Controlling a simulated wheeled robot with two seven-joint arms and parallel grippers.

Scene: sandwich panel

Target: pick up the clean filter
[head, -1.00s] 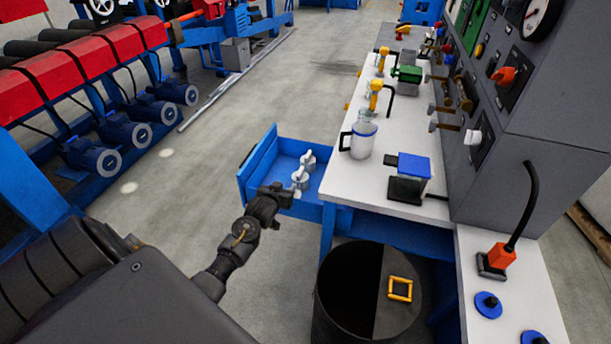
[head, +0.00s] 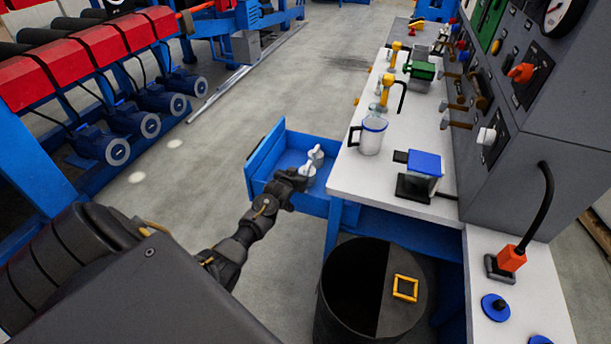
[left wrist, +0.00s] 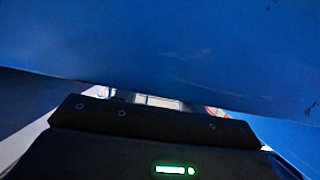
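Two small pale grey parts stand in the open blue drawer (head: 268,158). The farther one (head: 316,155) shows clearly; the nearer one (head: 308,170) is partly covered by my left gripper. They look like filters, but I cannot tell which is the clean one. My left gripper (head: 293,180) is dark and sits at the drawer's near side, right by the nearer part. Its fingers are too small and dark to tell open from shut, or whether it touches that part. In the left wrist view a blue surface (left wrist: 160,40) fills most of the picture and no filter shows. My right gripper is out of view.
A white bench (head: 350,179) right of the drawer holds a clear jug (head: 372,136) and a blue-topped black device (head: 422,168). A black bin (head: 340,290) with a half lid stands below. Grey floor (head: 215,190) is clear to the left.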

